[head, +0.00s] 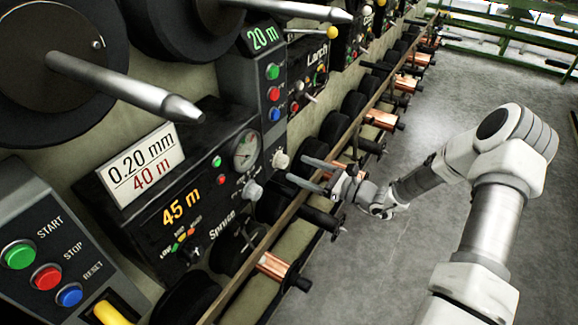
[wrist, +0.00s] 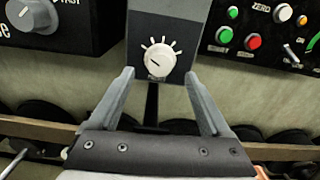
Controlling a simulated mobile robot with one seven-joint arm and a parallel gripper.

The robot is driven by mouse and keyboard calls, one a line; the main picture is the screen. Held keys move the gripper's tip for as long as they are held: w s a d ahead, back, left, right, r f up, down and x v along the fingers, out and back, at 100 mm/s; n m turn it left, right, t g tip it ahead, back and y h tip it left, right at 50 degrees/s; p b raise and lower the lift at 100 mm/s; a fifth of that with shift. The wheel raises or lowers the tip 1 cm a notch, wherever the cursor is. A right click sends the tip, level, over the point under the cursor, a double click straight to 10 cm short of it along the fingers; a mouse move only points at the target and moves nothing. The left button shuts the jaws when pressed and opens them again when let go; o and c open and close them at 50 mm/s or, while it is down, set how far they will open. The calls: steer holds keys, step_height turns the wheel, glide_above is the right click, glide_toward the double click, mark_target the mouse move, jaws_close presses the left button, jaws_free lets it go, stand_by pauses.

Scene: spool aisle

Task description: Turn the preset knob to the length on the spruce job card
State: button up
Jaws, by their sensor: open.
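The spruce job card (head: 142,165) is white and reads 0.20 mm and, in red, 40 m. The spruce panel (head: 180,240) below it shows 45 m in yellow. A white knob (head: 280,159) sits low on the grey column right of that panel; in the wrist view the knob (wrist: 159,61) has white ticks fanned above it and a small dark mark on its face. Which knob is the preset one is not legible. My gripper (head: 297,168) is open and empty, its fingers pointing at the column, one either side of the white knob in the wrist view.
Another knob (head: 252,190) is on the spruce panel's right edge. The column has green, red and blue buttons and a green 20 m display (head: 264,37). The larch panel (head: 312,75) is beyond. A rail with copper spools (head: 272,264) runs below; grey floor lies open right.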

mark_target(286, 162)
steer(key=shift+b+x, duration=0.3)
steer(key=shift+x, duration=2.05)
jaws_close()
